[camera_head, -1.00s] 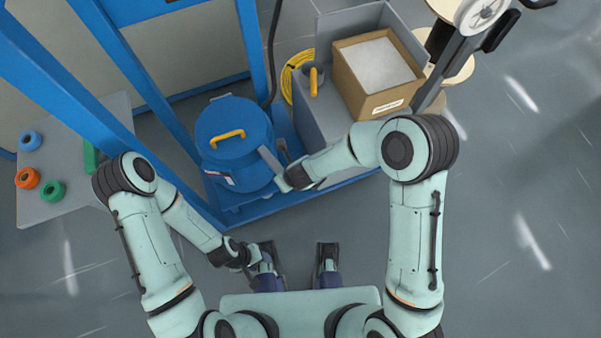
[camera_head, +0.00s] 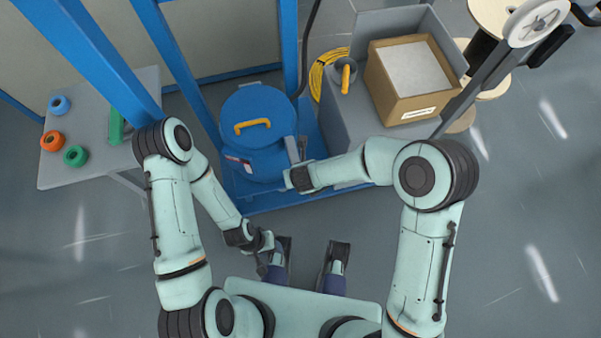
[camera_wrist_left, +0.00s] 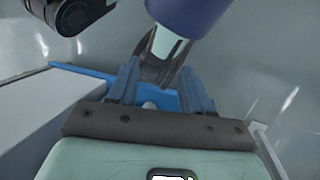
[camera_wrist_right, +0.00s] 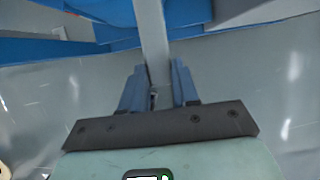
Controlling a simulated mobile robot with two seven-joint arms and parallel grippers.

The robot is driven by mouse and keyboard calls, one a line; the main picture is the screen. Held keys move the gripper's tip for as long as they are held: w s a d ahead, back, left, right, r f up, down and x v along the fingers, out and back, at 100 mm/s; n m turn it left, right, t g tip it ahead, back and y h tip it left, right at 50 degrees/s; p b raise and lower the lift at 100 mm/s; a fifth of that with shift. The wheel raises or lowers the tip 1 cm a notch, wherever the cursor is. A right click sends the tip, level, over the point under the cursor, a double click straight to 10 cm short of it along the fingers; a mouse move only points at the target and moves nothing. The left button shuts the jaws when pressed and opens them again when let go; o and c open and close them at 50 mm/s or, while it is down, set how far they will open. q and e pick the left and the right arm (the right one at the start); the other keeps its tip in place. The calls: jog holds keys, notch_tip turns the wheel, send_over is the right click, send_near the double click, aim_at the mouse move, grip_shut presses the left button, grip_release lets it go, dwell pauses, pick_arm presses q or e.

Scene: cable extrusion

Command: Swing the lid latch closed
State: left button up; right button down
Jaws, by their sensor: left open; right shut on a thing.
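A blue drum (camera_head: 252,167) stands on a blue base, its round lid (camera_head: 262,107) on top with a yellow handle. The grey lid latch (camera_head: 292,149) is a flat bar at the drum's right side, upright in the head view. My right gripper (camera_head: 287,180) is at the bar's lower end; in the right wrist view its fingers (camera_wrist_right: 159,88) are shut on the latch bar (camera_wrist_right: 153,38). My left gripper (camera_head: 266,258) is away from the drum, near my body. In the left wrist view its fingers (camera_wrist_left: 157,88) are apart and empty.
A blue frame post (camera_head: 178,70) rises left of the drum. A grey bin with a cardboard box (camera_head: 410,110) and yellow cable coil (camera_head: 328,75) stand right of it. A side table (camera_head: 75,178) holds several coloured rings. Open floor lies at the right.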

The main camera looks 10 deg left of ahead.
jog(key=shift+a, duration=0.1)
jog(key=c, duration=0.8)
grip_release()
jog(key=shift+c, duration=0.2)
jog(key=shift+r, duration=0.1)
pick_arm(q)
jog(key=r+p, duration=0.1)
jog(key=s+r+p, duration=0.1)
jog(key=p, duration=0.1)
jog(key=r+p, duration=0.1)
jog(key=shift+s+r+g, duration=0.2)
jog(key=shift+s+g, duration=0.05)
jog(key=shift+g, duration=0.15)
pick_arm(e)
jog(key=v, duration=1.3)
pick_arm(q)
jog(key=shift+s, duration=0.1)
pick_arm(e)
jog(key=shift+s, duration=0.25)
